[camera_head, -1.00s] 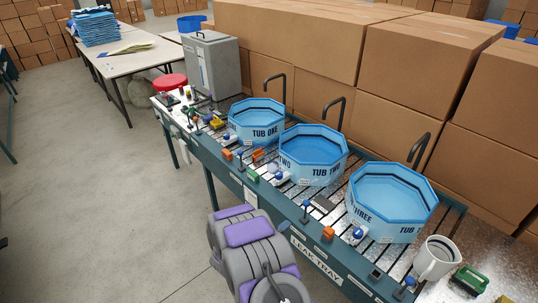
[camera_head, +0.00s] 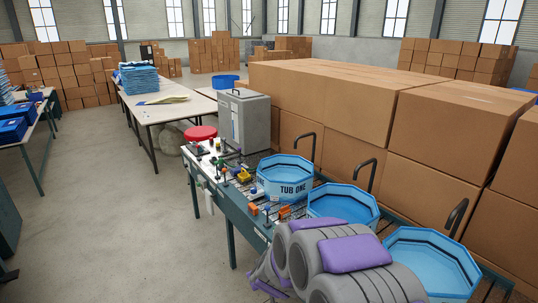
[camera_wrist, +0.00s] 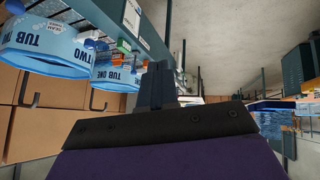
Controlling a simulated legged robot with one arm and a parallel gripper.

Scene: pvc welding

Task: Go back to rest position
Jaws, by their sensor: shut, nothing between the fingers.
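My gripper (camera_wrist: 157,82) shows in the wrist view, its dark fingers together with nothing between them. It is clear of the tubs and the bench edge. In the head view only my grey and purple arm links (camera_head: 345,258) show at the lower right, and they hide part of the bench. The gripper tips are not visible there.
A bench (camera_head: 232,212) carries three blue tubs: tub one (camera_head: 287,180), a middle tub (camera_head: 342,207) and a third tub (camera_head: 432,262). Large cardboard boxes (camera_head: 350,110) stand behind. A grey cabinet (camera_head: 243,118) and red stool (camera_head: 200,133) are farther back. Open floor (camera_head: 120,220) lies left.

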